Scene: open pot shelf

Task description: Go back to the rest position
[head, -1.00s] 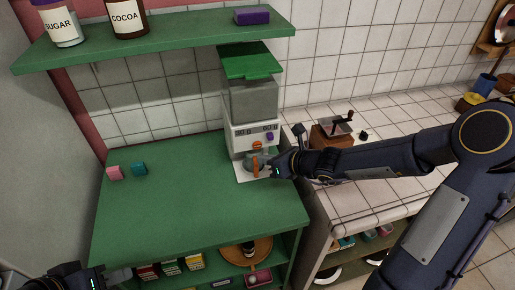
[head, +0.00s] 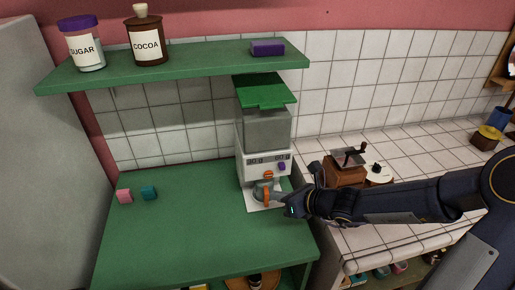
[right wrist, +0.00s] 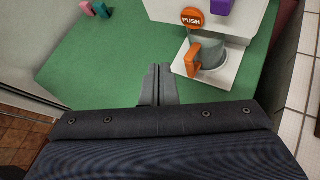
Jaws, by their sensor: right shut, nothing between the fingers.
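My right gripper (head: 279,201) is at the front of the white coffee grinder (head: 265,150), just right of a grey cup with an orange handle (head: 261,191). In the right wrist view its fingers (right wrist: 158,78) are together and empty, over the green counter, with the cup (right wrist: 208,55) beside them, apart from them. The cup stands on the grinder's white base under an orange push button (right wrist: 192,18). My left gripper is not in view.
A green shelf (head: 180,69) above holds a sugar jar (head: 83,45), a cocoa jar (head: 148,40) and a purple block (head: 267,49). Pink (head: 124,196) and teal (head: 149,192) blocks lie on the green counter (head: 185,235). A hand-crank mill (head: 346,170) stands right, behind my arm.

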